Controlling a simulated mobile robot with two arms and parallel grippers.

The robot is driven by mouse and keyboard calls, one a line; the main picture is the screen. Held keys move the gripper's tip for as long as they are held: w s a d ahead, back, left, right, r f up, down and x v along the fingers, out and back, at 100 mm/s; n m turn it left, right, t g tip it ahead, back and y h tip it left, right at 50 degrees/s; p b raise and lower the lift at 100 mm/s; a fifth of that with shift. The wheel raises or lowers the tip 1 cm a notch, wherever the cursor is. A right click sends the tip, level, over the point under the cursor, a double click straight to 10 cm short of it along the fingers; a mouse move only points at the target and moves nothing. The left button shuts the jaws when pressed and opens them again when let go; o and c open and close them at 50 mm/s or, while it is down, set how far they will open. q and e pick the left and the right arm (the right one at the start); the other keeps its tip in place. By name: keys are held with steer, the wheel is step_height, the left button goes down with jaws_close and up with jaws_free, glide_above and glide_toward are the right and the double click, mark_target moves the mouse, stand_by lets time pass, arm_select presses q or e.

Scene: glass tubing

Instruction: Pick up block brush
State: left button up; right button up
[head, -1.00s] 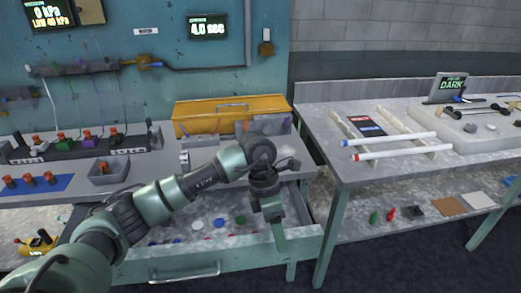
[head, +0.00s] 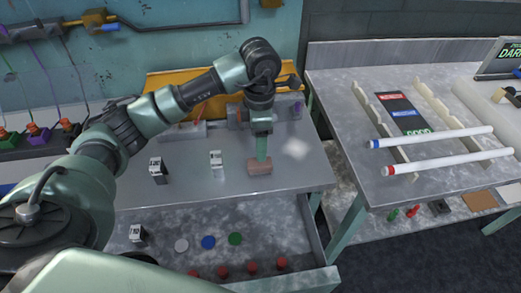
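A small brown block (head: 260,169), which appears to be the block brush, lies on the grey bench top (head: 205,193) near its front right. My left gripper (head: 261,157) points straight down onto it, with the fingertips at the top of the block. The fingers are seen from one side, so whether they are open or closed on the block cannot be told. Any bristles on the block are not visible. My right gripper is not in view.
Small black-and-white labelled blocks (head: 216,164) stand left of the brown block. An open drawer (head: 291,240) with coloured discs and red caps is below. Tubes (head: 447,159) rest on racks on the right table.

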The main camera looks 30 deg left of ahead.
arm_select(q)
steer(key=shift+s+d+f+p, duration=0.1)
steer(key=shift+s+f+p, duration=0.15)
steer(key=shift+f, duration=0.4)
steer(key=shift+s+d+f+p, duration=0.1)
steer(key=shift+f+p, duration=0.1)
steer(key=shift+f, duration=0.4)
steer(key=f+p, duration=0.1)
steer(key=f, duration=0.3)
steer(key=shift+s+f+p, duration=0.2)
steer(key=shift+f+p, duration=0.1)
steer(key=shift+p, duration=0.1)
steer(key=shift+f, duration=0.25)
jaws_close()
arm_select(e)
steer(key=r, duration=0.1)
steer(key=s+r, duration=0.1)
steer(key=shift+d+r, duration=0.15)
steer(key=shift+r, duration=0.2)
arm_select(q)
steer(key=shift+r, duration=0.15)
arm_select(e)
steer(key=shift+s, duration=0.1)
